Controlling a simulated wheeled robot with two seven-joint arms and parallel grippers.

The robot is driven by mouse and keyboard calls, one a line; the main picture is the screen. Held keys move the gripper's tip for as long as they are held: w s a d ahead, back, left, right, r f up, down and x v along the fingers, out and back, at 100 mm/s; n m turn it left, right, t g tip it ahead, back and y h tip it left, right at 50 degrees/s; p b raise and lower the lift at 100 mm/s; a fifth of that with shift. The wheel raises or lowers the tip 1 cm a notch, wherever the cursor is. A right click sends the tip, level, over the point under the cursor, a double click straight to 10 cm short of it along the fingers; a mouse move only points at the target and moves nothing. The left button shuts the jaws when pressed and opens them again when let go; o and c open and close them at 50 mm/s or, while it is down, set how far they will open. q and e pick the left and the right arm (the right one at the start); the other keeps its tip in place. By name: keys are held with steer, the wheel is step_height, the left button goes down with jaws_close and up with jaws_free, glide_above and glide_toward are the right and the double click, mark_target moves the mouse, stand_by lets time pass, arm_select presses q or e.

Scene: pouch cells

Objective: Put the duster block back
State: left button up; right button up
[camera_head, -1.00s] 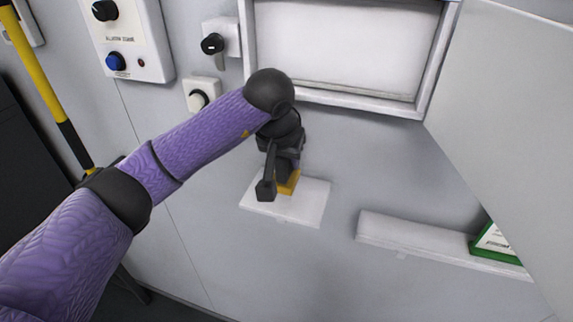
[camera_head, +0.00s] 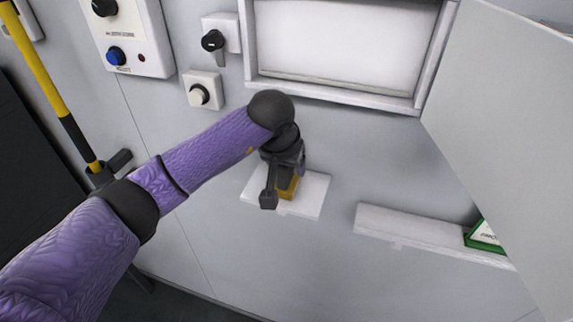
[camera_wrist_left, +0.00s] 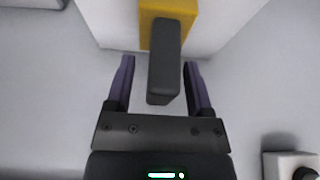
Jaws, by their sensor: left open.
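The duster block has a yellow body (camera_wrist_left: 167,12) and a dark grey bar-shaped part (camera_wrist_left: 163,70). Its yellow part (camera_head: 288,188) rests on a small white wall shelf (camera_head: 312,195); in the head view my gripper hides much of the block. My left gripper (camera_head: 268,192) is at the shelf. In the left wrist view my left gripper (camera_wrist_left: 157,70) is open, with one finger on each side of the grey part and visible gaps between. My right gripper is not in view.
A second white ledge (camera_head: 400,224) to the right holds a green-framed sign (camera_head: 484,238). A recessed white window frame (camera_head: 340,92) is above. An open grey panel (camera_head: 510,130) stands at the right. Knobs (camera_head: 199,95) are on the wall at left, near a yellow pole (camera_head: 45,75).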

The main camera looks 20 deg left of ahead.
arm_select(q)
steer(key=b+v, duration=0.2)
steer(key=v, duration=0.9)
steer(key=shift+r, duration=0.3)
steer(key=shift+s, duration=0.1)
